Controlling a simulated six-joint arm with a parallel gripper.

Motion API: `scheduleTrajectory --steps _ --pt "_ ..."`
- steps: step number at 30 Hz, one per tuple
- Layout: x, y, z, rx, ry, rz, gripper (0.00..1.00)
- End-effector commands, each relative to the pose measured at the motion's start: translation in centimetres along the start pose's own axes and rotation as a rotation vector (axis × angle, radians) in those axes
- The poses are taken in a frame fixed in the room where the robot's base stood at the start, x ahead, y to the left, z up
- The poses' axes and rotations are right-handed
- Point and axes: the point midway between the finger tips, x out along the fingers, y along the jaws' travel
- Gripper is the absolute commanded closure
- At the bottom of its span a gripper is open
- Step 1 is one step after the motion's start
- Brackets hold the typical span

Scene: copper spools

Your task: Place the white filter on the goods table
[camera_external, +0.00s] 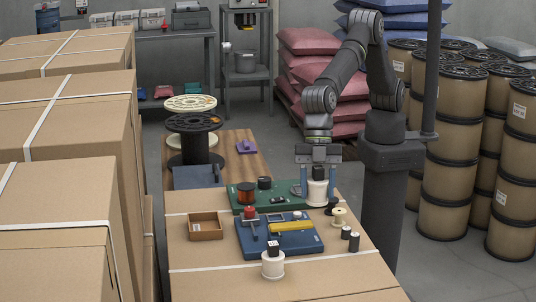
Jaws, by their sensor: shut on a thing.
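My gripper (318,184) points down over the right end of the green board, with its two blue fingers on either side of a white cylinder with a black top, likely the white filter (317,196). It is shut on it. I cannot tell whether the filter's base touches the surface below. A similar white cylinder with a dark top (273,268) stands at the front of the light brown table (210,270). A darker wooden table (262,175) adjoins behind. I cannot tell which table is the goods table.
The green board (290,187) bears a copper spool (246,193). An open brown box (206,226) is at left. Small spools (339,217) stand at right. Large cartons (60,230) line the left.

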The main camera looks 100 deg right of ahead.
Motion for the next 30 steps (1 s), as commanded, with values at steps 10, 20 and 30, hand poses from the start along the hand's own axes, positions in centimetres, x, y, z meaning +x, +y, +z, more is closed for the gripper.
scheduleTrajectory --steps 10,20,30 --pt "-1.8 7.5 4.3 0.12 0.0 0.049 0.76" --pt "-6.2 19.8 14.6 0.345 -0.001 0.142 0.76" --pt "-12.3 30.0 28.9 0.609 -0.002 0.251 0.76"
